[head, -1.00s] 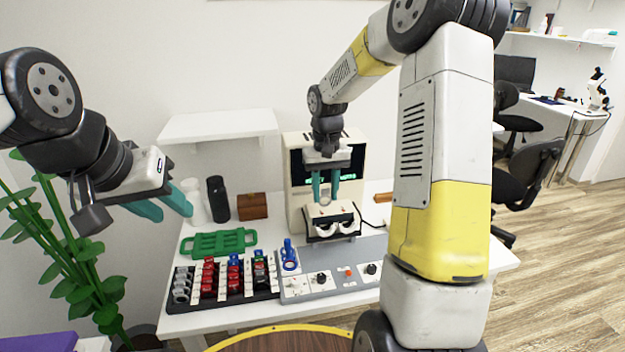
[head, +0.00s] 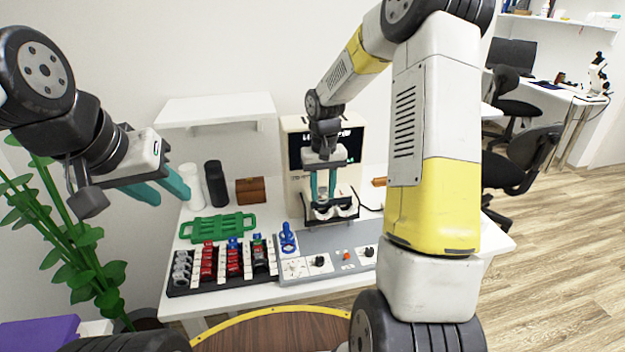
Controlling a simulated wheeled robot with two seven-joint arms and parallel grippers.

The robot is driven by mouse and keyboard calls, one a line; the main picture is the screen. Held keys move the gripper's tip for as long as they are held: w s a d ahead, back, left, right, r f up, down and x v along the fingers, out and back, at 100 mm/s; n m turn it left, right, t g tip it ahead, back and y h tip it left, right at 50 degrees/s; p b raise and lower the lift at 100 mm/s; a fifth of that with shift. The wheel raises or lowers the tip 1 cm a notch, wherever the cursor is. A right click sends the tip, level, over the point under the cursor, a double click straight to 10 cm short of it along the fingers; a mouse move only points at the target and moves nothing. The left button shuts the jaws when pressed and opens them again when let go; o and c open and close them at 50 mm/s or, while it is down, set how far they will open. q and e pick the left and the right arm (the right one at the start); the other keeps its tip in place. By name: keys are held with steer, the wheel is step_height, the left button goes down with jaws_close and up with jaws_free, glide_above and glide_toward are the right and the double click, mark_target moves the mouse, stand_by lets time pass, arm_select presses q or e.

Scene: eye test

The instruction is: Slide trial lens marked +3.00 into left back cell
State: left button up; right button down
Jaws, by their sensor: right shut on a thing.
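My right gripper (head: 322,190) is shut on a small round trial lens (head: 322,198), just above the trial frame (head: 330,212). The trial frame stands in front of the cream machine with the dark screen. The lens's marking is too small to read, and I cannot tell whether the lens touches the frame's cells. My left gripper (head: 168,190) is open and empty, in the air left of the table. A lens rack (head: 225,283) with rows of red, blue, green and grey-handled lenses stands at the table's front left.
A grey control panel (head: 335,240) with knobs and a blue item (head: 287,237) lies right of the rack. A green tray (head: 217,237), a black bottle (head: 215,184), a white cylinder (head: 192,187) and a brown box (head: 250,190) stand behind. A white shelf (head: 215,108) hangs above.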

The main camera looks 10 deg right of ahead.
steer(key=shift+f, duration=0.2)
stand_by(0.3)
steer(key=shift+f, duration=1.15)
steer(key=c, duration=0.9)
jaws_free()
steer(key=shift+r, duration=3.85)
steer(key=s+r+t, duration=0.2)
steer(key=s+r, duration=0.3)
steer(key=s, duration=0.3)
steer(key=s+a+r+t+y, duration=0.1)
steer(key=s+r+t, duration=0.1)
steer(key=s+r, duration=0.3)
steer(key=s+a+r+t+y, duration=0.1)
steer(key=s+r, duration=0.4)
steer(key=s, duration=0.6)
steer(key=shift+s+a+r+t, duration=0.1)
steer(key=shift+r+t, duration=0.2)
steer(key=shift+t, duration=0.3)
